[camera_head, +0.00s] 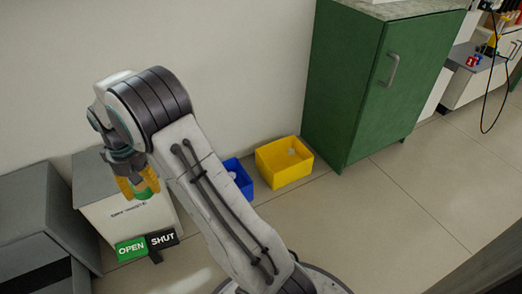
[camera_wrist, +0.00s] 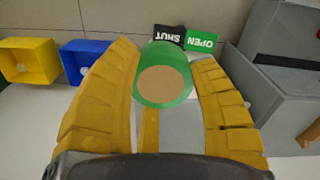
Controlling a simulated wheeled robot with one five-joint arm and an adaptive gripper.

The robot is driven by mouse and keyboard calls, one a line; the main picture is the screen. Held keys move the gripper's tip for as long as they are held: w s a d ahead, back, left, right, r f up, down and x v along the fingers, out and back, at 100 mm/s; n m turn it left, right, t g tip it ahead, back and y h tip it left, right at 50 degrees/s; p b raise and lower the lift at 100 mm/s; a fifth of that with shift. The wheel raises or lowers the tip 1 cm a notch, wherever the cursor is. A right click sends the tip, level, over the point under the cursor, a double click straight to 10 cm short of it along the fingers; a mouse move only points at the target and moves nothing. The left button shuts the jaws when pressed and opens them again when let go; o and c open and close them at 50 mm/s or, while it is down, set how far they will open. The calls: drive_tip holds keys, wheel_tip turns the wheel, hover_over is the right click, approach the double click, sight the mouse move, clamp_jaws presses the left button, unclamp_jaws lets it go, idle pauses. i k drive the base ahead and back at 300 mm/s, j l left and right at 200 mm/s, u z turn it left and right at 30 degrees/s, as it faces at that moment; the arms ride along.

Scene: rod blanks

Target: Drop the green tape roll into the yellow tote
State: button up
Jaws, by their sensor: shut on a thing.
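My gripper (camera_head: 143,186), with yellow fingers, is shut on the green tape roll (camera_head: 144,194). In the wrist view the roll's green side (camera_wrist: 161,53) and tan round face show between the fingers of my gripper (camera_wrist: 168,85). The roll is held in the air, in front of the grey-lidded waste bin in the head view. The yellow tote (camera_head: 288,176) stands on the floor by the wall, right of my arm and apart from the gripper. It also shows at the left of the wrist view (camera_wrist: 32,78). A small pale thing lies in it.
A blue tote (camera_head: 245,185) stands just left of the yellow one, partly hidden by my arm. The white waste bin (camera_head: 120,218) has OPEN (camera_head: 131,249) and SHUT (camera_head: 162,239) plates at its front. A green cabinet (camera_head: 350,100) stands right of the totes. Floor in front is clear.

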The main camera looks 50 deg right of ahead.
sight(284, 161)
drive_tip(key=l+u, duration=0.4)
drive_tip(key=l, duration=0.25)
drive_tip(key=l+u, duration=0.45)
drive_tip(key=l, duration=0.2)
drive_tip(key=k+l+u, duration=0.1)
drive_tip(key=l+u, duration=0.3)
drive_tip(key=l, duration=0.2)
drive_tip(key=l+u, duration=0.35)
drive_tip(key=l, duration=0.15)
